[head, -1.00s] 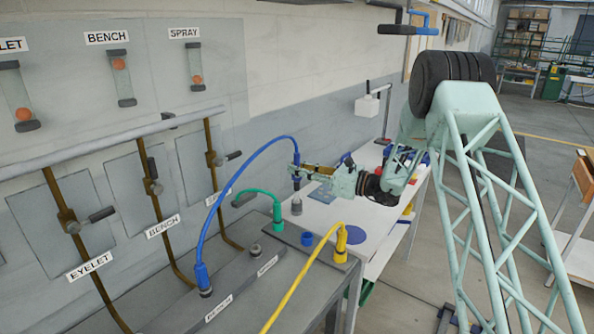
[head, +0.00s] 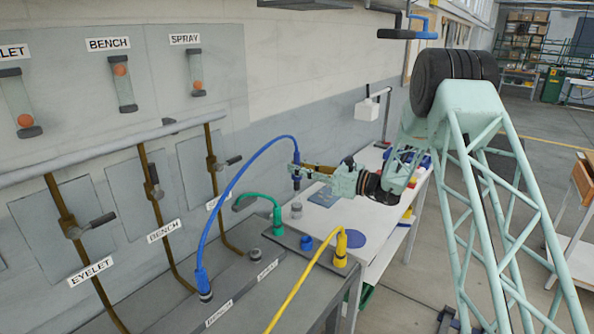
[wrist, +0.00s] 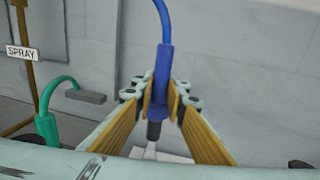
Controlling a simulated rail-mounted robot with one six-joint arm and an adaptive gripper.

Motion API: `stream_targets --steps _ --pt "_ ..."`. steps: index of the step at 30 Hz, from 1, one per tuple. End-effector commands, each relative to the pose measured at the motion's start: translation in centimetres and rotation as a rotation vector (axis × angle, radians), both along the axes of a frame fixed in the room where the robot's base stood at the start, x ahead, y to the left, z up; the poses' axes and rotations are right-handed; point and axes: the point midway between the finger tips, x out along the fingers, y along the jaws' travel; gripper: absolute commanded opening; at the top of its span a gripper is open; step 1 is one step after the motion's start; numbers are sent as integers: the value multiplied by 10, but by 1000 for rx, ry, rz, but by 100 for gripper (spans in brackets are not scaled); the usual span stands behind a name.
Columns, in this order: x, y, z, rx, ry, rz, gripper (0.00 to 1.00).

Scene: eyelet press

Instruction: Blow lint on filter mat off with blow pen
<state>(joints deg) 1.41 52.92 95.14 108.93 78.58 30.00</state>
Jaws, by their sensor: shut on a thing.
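The hose's other end goes into a blue-and-black connector (head: 203,283) on the grey bench. A round blue disc (head: 345,244) lies on the white table; I cannot tell if it is the filter mat.
A green hose (head: 262,199) and a yellow hose (head: 302,285) rise from the bench. Wall valves with levers stand at left, labelled EYELET, BENCH (head: 164,230) and SPRAY (wrist: 23,52). A white box on a stand (head: 367,108) is at the back.

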Motion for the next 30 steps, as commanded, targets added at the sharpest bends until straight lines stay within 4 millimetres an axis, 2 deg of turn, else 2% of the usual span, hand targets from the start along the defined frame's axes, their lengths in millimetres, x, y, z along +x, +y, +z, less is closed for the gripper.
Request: stream_targets --steps 30 --pt "0 0 38 0 0 0 5"
